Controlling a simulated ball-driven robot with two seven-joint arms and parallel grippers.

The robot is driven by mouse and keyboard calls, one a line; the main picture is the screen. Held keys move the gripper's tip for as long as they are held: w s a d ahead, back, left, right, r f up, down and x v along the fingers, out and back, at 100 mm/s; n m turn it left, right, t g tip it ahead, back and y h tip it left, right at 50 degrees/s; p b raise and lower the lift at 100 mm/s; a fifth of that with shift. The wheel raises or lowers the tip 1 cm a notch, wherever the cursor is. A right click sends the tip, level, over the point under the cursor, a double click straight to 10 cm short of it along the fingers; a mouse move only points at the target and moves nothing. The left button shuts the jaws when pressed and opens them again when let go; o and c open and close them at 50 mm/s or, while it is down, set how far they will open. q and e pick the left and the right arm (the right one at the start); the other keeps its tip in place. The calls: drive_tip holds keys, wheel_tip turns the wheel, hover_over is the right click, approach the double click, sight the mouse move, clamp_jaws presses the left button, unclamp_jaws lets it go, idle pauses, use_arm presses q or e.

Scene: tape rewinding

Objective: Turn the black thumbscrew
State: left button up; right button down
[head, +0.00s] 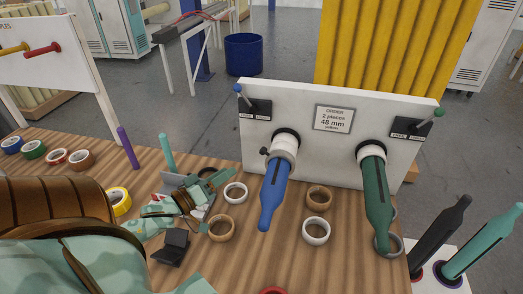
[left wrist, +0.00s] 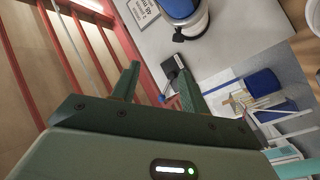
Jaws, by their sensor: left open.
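The black thumbscrew (head: 264,151) is a small knob on the left side of the white collar (head: 284,148) at the base of the blue spindle (head: 273,192), on the upright white panel (head: 323,163). In the left wrist view, a dark knob (left wrist: 178,38) shows beside the white collar near the top. My left gripper (head: 222,178) is to the left of and below the thumbscrew, apart from it, over the bench. Its fingers (left wrist: 158,80) are spread, with nothing between them. My right gripper is not in view.
A green spindle (head: 377,202) sticks out on the right of the panel. Tape rolls lie on the bench, including a white one (head: 235,192) and a tan one (head: 221,228). Purple (head: 127,147) and teal (head: 167,152) posts stand at the left. A black block (head: 171,246) lies below the gripper.

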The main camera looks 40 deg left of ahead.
sight(260, 151)
use_arm(q)
drive_tip(key=w, duration=0.5)
drive_tip(key=w+f+n+b, duration=0.1)
drive_tip(key=w, duration=0.4)
drive_tip(key=w+f+n+y+b, duration=0.1)
drive_tip(key=w, duration=0.5)
drive_tip(key=shift+a+g, duration=0.3)
drive_tip(key=shift+a, duration=0.05)
drive_tip(key=shift+w+r, duration=0.1)
drive_tip(key=shift+w, duration=0.2)
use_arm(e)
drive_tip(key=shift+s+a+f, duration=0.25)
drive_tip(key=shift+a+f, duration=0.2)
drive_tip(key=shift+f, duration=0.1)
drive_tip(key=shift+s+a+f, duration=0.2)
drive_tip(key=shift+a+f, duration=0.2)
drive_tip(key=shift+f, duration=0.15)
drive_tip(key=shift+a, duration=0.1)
use_arm(q)
drive_tip(key=shift+c, duration=1)
clamp_jaws()
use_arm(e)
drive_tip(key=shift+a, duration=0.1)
